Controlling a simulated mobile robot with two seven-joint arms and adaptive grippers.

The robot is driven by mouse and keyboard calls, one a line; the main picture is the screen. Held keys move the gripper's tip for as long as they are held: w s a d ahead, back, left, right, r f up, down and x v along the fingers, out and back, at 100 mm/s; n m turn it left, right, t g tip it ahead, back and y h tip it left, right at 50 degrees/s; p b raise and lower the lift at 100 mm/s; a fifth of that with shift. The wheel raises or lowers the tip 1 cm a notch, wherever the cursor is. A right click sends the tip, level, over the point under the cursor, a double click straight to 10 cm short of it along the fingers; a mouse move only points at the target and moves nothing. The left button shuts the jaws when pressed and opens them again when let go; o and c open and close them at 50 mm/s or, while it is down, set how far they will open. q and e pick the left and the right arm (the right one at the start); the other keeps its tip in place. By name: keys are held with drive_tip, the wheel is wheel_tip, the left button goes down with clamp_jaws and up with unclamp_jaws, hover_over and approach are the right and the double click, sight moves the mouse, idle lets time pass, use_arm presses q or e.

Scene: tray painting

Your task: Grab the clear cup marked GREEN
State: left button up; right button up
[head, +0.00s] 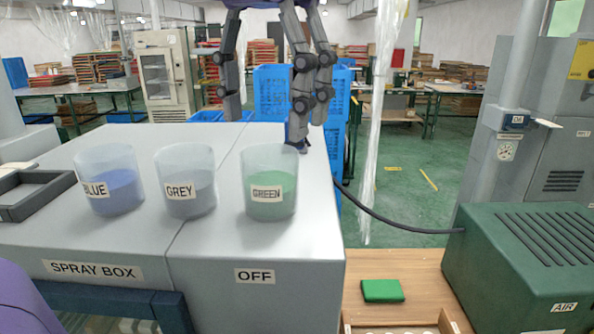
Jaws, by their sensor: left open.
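The clear cup marked GREEN (270,183) stands upright on the grey spray box top, with green paint in its lower part. It is the rightmost of three cups. My left gripper (266,112) hangs above and behind it in the picture, fingers pointing down and spread wide. It is open and empty, with visible space between its fingertips and the cup's body. The clear cup marked GREY (185,182) and the clear cup marked BLUE (109,180) stand to its left. My right gripper is not in view.
A small dark blue object (298,143) sits just behind the GREEN cup, partly hidden. A black hose (400,226) runs to the green AIR unit (520,262). A dark tray (40,192) lies at left. A green block (382,290) lies on the wooden surface. The box's front top is clear.

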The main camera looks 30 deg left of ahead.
sight(265, 159)
use_arm(q)
drive_tip(key=f, duration=0.1)
drive_tip(key=s+f, duration=0.1)
drive_tip(key=shift+s+f, duration=0.15)
drive_tip(key=shift+f, duration=0.15)
drive_tip(key=f, duration=0.2)
drive_tip(key=f+p, duration=0.1)
drive_tip(key=shift+w+a+f, duration=0.1)
drive_tip(key=shift+w+f, duration=0.2)
drive_tip(key=shift+f, duration=0.6)
drive_tip(key=c, duration=1.3)
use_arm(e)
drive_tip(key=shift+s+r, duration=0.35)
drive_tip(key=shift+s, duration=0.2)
use_arm(q)
drive_tip(key=shift+r, duration=0.1)
